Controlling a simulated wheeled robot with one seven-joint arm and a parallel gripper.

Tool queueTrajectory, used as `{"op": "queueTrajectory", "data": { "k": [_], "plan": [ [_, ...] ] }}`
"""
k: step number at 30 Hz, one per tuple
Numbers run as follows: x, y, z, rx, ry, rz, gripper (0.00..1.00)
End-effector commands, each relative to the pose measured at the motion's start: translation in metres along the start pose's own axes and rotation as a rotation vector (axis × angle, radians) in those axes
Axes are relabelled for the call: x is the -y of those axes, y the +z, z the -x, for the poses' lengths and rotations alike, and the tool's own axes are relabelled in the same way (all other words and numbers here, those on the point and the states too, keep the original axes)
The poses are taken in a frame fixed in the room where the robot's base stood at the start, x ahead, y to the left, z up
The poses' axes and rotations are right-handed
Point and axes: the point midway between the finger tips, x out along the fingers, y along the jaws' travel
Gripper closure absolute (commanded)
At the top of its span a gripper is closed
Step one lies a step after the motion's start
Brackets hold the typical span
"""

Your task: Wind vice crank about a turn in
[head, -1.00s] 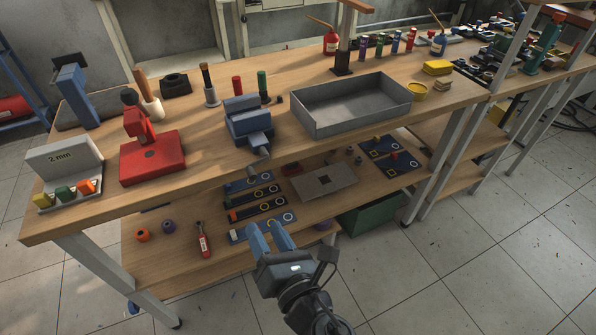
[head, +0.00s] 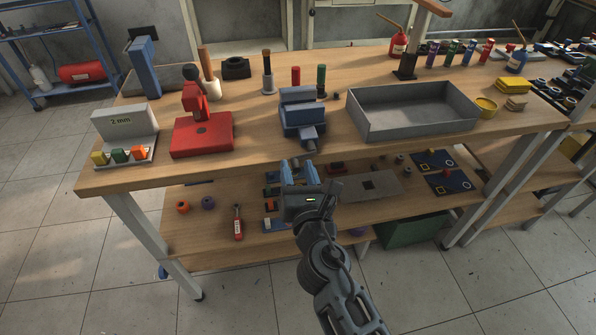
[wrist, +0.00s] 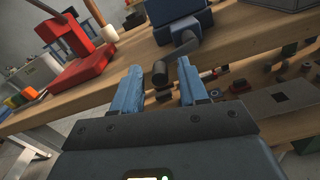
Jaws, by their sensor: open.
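The blue vice (head: 302,112) stands at the front edge of the bench top, right of the red press. Its crank sticks out toward me over the edge; in the wrist view the vice (wrist: 170,18) is at the top and the dark crank handle (wrist: 160,73) hangs below it. My gripper (head: 299,168) is open and empty, just in front of the bench edge and below the vice. In the wrist view the crank's end shows just beyond and between the blue fingertips (wrist: 160,80). I cannot tell the exact gap. In the head view the crank is partly hidden near my fingers.
A red press (head: 203,135) and a 2 mm stand (head: 125,138) are on the left of the bench (head: 250,155). A grey tray (head: 412,112) is right of the vice. The lower shelf (head: 300,215) holds small parts and boards beneath my gripper.

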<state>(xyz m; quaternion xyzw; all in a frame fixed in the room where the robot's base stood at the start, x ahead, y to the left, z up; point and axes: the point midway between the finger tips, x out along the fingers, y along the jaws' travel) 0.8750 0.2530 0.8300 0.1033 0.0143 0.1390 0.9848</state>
Motion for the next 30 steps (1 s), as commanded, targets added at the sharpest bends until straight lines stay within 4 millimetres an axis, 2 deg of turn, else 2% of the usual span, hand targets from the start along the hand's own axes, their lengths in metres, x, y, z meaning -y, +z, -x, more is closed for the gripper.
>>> {"op": "queueTrajectory", "data": {
  "k": [8, 21, 30],
  "plan": [
    [0.0002, -0.0002, -0.0011, -0.001, 0.0, 0.0, 0.58],
    [0.0002, -0.0002, -0.0008, -0.001, 0.0, 0.0, 1.0],
    [0.0001, 0.0001, -0.0007, 0.0, 0.0, -0.007, 1.0]
  ]
}}
